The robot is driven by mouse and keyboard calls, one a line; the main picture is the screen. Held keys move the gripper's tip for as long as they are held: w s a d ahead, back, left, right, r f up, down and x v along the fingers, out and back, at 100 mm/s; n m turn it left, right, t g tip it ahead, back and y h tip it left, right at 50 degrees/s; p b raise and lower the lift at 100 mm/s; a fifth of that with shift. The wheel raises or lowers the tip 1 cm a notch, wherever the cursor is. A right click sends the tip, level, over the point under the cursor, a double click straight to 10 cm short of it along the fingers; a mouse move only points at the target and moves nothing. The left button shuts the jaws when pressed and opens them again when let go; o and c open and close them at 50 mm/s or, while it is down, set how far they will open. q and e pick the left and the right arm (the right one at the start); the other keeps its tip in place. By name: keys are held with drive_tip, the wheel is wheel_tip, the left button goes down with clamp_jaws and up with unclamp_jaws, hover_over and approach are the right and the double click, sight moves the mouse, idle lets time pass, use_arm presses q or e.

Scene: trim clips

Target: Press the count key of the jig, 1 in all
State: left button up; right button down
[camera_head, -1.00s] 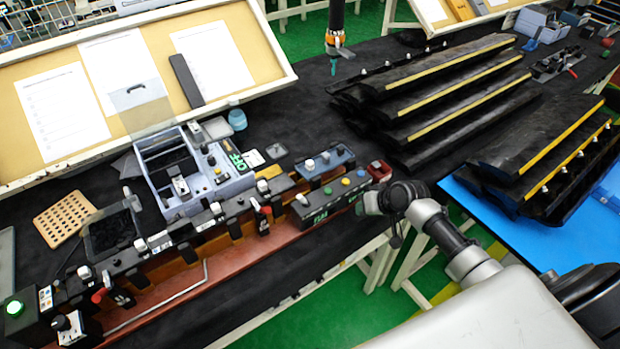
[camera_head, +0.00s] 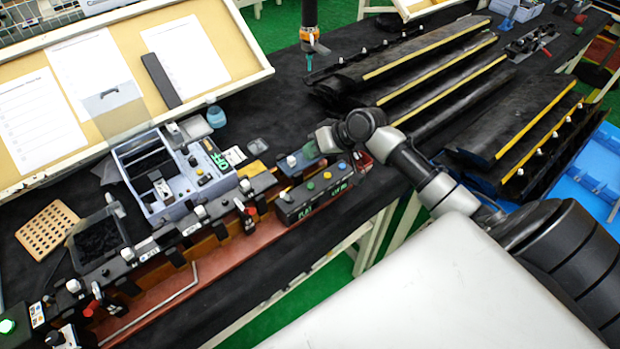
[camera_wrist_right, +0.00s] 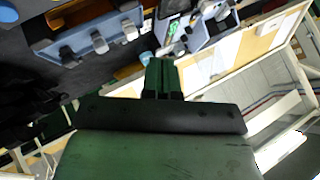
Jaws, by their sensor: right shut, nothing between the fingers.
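The jig's long red-brown base (camera_head: 190,285) runs diagonally along the table's front edge and carries black clamps. At its right end is a black box (camera_head: 318,203) with green lettering on its front and green, yellow and blue buttons (camera_head: 327,176) on top. I cannot read which button is the count key. My right gripper (camera_head: 324,140) is just behind the box's right end, over the blue block (camera_head: 300,165), and looks apart from the buttons. My left gripper is not in view.
A grey-blue bin unit (camera_head: 180,180) stands behind the jig, with a tilted board of papers (camera_head: 120,80) behind it. Long black trim strips (camera_head: 430,70) lie at the right, near my arm. A hanging tool (camera_head: 310,40) is at the back.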

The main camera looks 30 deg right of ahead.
drive_tip(key=f, duration=0.1)
drive_tip(key=b, duration=0.6)
hover_over(312, 184)
wheel_tip(312, 184, down, 6)
drive_tip(key=shift+r, duration=0.1)
drive_tip(key=shift+f+b, duration=0.35)
drive_tip(key=shift+f, duration=0.7)
idle(0.7)
drive_tip(key=shift+f, duration=0.4)
drive_tip(key=shift+f+b, duration=0.3)
drive_tip(key=shift+f, duration=0.15)
idle(0.5)
idle(0.3)
drive_tip(key=shift+r+p, duration=0.9)
drive_tip(key=shift+r, duration=0.1)
